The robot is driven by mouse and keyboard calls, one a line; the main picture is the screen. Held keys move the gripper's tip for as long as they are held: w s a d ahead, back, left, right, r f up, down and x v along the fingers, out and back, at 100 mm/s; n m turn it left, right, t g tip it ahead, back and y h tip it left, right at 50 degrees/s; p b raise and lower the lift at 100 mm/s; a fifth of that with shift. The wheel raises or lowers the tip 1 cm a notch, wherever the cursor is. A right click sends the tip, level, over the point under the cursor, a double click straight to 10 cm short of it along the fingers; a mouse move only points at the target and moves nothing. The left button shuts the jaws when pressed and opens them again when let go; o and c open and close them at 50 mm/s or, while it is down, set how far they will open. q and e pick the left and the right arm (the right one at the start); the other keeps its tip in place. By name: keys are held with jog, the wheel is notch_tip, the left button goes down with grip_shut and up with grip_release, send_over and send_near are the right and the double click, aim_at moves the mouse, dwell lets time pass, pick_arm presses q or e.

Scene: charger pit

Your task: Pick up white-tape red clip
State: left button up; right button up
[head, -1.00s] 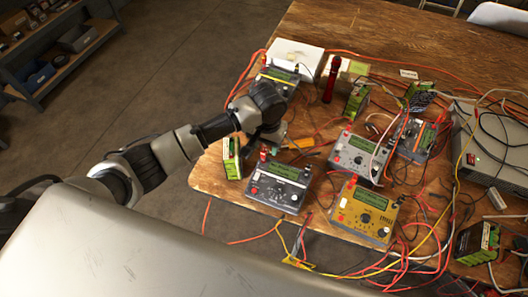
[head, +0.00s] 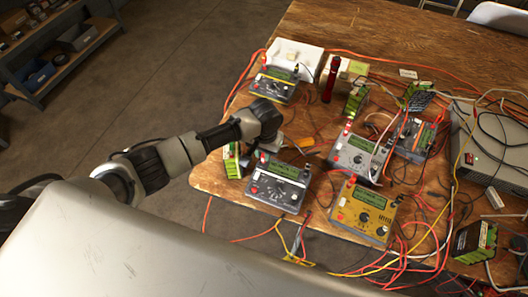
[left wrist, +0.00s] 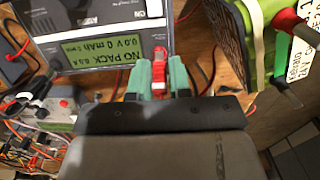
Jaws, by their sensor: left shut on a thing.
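My left gripper (left wrist: 159,74) is shut on a red clip (left wrist: 159,62), which sits between its two green fingertips in the left wrist view. The clip is right beside a grey charger (left wrist: 95,22) whose green display reads NO PACK. In the head view that charger (head: 280,182) stands at the table's near left, and my left wrist hides most of the gripper. My right gripper is in neither view.
A green battery pack (left wrist: 258,45) stands close to the right of my gripper in the wrist view. Other chargers (head: 357,155), a yellow one (head: 364,210) and tangled leads crowd the wooden table (head: 430,45). Its far part is clearer.

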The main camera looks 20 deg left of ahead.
pick_arm(q)
jog(key=shift+r, duration=0.5)
notch_tip(320, 180, up, 3)
jog(key=shift+f+b, duration=0.15)
jog(key=shift+b, duration=0.15)
jog(key=s+d+r+b, duration=0.1)
jog(key=s+d+r, duration=0.2)
jog(key=d+r, duration=0.4)
jog(key=d, duration=0.4)
jog(key=shift+s+r+b, duration=0.15)
jog(key=shift+s+b, duration=0.05)
jog(key=shift+b, duration=0.15)
